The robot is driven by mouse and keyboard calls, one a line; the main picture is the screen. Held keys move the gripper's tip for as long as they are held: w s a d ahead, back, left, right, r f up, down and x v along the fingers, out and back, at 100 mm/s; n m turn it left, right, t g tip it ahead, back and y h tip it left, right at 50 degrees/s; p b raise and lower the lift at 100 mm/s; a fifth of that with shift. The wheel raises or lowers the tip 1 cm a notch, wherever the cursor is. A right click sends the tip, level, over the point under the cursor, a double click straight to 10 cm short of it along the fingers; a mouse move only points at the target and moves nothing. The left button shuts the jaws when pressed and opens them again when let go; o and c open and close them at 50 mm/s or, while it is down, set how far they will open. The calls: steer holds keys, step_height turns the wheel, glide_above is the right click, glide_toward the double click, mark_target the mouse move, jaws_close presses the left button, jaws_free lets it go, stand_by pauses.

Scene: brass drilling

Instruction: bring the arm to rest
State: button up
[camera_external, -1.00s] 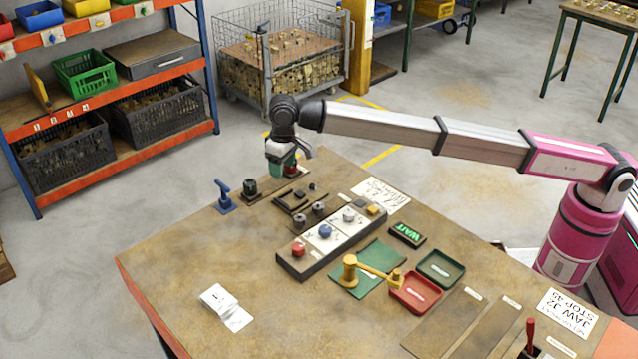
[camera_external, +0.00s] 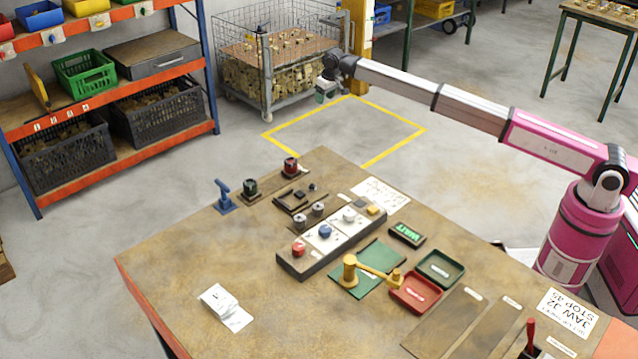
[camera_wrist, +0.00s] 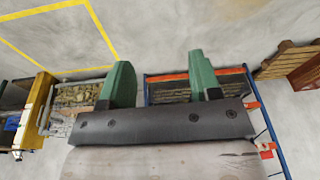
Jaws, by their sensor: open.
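My gripper (camera_external: 327,91) hangs at the end of my outstretched arm, past the far corner of the workbench and above the floor. In the wrist view its two green fingers (camera_wrist: 160,88) stand wide apart with nothing between them. The jaws are open and empty. My arm reaches from the right side of the picture toward the upper middle, well clear of the bench top.
The workbench (camera_external: 190,265) carries a row of knobs (camera_external: 325,232), a yellow lever tool (camera_external: 370,270), a red tray (camera_external: 416,293) and a green tray (camera_external: 440,268). A wire cage (camera_external: 268,75) stands close behind my gripper. Shelving (camera_external: 120,165) is at the left.

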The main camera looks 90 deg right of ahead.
steer(key=s+d+f, duration=0.3)
steer(key=s+d, duration=0.4)
steer(key=d, duration=0.2)
steer(key=s+a+f, duration=0.1)
steer(key=s+f, duration=0.3)
steer(key=f, duration=0.1)
steer(key=s+a+f+n, duration=0.1)
steer(key=s+a+f, duration=0.35)
steer(key=a, duration=0.65)
steer(key=s+a+f+n, duration=0.1)
steer(key=s+a+f, duration=0.2)
steer(key=a+f, duration=0.5)
steer(key=s+a+f+n, duration=0.2)
steer(key=s+a+f, duration=0.1)
steer(key=a, duration=1)
steer(key=s+a+f+n+g, duration=0.1)
steer(key=s+a+f, duration=0.3)
steer(key=s+a, duration=0.7)
steer(key=s+a+f+n+g+y, duration=0.1)
steer(key=s+a+f, duration=0.4)
steer(key=s+a, duration=0.7)
steer(key=shift+s+a+f+n, duration=0.15)
steer(key=shift+s+a+n, duration=0.1)
steer(key=shift+a+n, duration=0.6)
steer(key=shift+o, duration=0.2)
steer(key=shift+d, duration=0.1)
